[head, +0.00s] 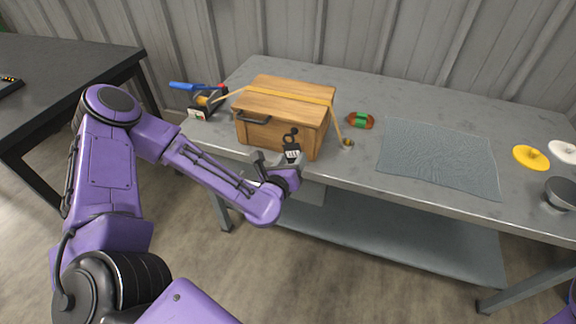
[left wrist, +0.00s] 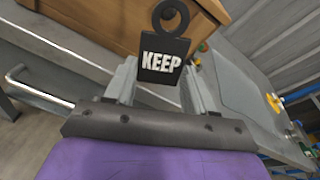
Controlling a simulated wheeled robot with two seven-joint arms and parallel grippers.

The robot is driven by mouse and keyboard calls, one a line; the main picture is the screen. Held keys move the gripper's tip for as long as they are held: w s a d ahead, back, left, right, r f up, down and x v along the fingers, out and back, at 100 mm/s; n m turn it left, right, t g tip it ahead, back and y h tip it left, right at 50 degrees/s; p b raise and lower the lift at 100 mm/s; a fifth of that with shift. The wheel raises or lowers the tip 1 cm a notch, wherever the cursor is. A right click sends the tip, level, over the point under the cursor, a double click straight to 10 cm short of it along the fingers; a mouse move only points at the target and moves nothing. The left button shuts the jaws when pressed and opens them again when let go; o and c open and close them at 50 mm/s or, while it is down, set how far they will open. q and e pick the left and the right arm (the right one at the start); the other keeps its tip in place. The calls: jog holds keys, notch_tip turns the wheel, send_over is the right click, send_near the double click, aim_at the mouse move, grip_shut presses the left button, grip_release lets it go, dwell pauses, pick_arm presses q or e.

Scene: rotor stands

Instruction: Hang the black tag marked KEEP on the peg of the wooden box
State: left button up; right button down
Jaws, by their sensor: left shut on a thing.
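The wooden box (head: 262,133) stands on the workbench with a flat yellow strap over its lid. Its front bears a dark handle and a small dark round peg (head: 295,130). My left gripper (head: 288,160) is shut on the black KEEP tag (head: 292,152) just in front of the box's front face. In the left wrist view the tag (left wrist: 160,62) stands upright between the fingers, its ring (left wrist: 172,14) above them. My right gripper is out of view.
A strap reel with a blue handle (head: 190,86) stands left of the box. Right of it are a metal strap anchor (head: 347,144), a green and brown item (head: 360,120), a grey cloth (head: 437,160), yellow (head: 530,157) and white discs, and a dark bowl (head: 562,194).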

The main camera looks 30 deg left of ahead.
aim_at(294, 157)
pick_arm(q)
jog(key=shift+w+a+f, duration=0.1)
jog(key=shift+w, duration=0.1)
jog(key=shift+w+a+b, duration=0.1)
jog(key=shift+w+b, duration=0.2)
jog(key=shift+b, duration=0.05)
dwell(0.6)
jog(key=shift+w+a+f+b, duration=0.1)
jog(key=shift+w+f+b, duration=0.05)
jog(key=shift+w+b, duration=0.35)
jog(key=shift+w+f, duration=0.1)
jog(key=shift+w, duration=0.15)
jog(key=shift+w+a+b, duration=0.15)
jog(key=shift+w+b, duration=0.25)
jog(key=shift+w, duration=0.05)
dwell(0.3)
jog(key=shift+f, duration=0.1)
